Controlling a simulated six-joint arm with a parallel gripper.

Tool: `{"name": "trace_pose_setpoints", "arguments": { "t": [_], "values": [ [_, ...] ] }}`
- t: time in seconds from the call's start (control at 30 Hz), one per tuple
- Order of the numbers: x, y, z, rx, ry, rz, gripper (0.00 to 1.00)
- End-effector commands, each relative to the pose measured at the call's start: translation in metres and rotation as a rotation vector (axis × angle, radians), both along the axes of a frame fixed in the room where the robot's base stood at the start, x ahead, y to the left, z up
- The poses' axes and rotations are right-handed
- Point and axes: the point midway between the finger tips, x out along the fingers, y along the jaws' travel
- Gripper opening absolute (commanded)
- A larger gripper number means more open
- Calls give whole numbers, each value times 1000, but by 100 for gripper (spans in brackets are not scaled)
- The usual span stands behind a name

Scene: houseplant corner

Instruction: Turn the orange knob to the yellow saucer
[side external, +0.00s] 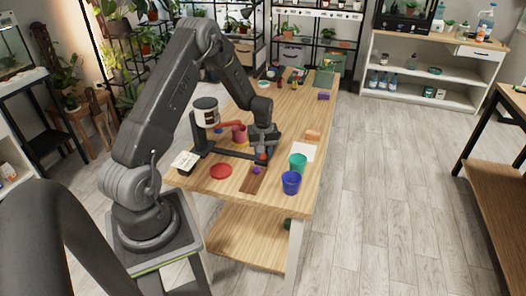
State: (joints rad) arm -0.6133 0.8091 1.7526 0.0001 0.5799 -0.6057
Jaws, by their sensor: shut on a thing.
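The orange knob (263,156) shows as a small orange-red patch right under my gripper (263,151), low over the wooden table. My gripper points down and is shut on the knob; the fingers hide most of it. The knob sits at the near end of a dark stand, and which way it points is too small to tell. I cannot clearly make out the yellow saucer; the arm and the stand cover part of that area.
A red saucer (221,171) lies left of the gripper. A purple piece (256,170) and brown mat (252,184) lie nearer. A green cup (298,164) and blue cup (291,183) stand right. A white canister (205,111) and pink pot (239,134) stand behind.

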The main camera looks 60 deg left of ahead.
Motion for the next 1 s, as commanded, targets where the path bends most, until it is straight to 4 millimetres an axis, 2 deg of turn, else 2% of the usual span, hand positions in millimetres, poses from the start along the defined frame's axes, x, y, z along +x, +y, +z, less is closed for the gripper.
{"name": "trace_pose_setpoints", "arguments": {
  "t": [0.6,0.63,0.9,1.0],
  "values": [
    [0,0,0,-1,0,47,10],
    [0,0,0,-1,0,47,34],
    [0,0,0,0,0,47,59],
    [0,0,0,0,0,47,59]
  ]
}}
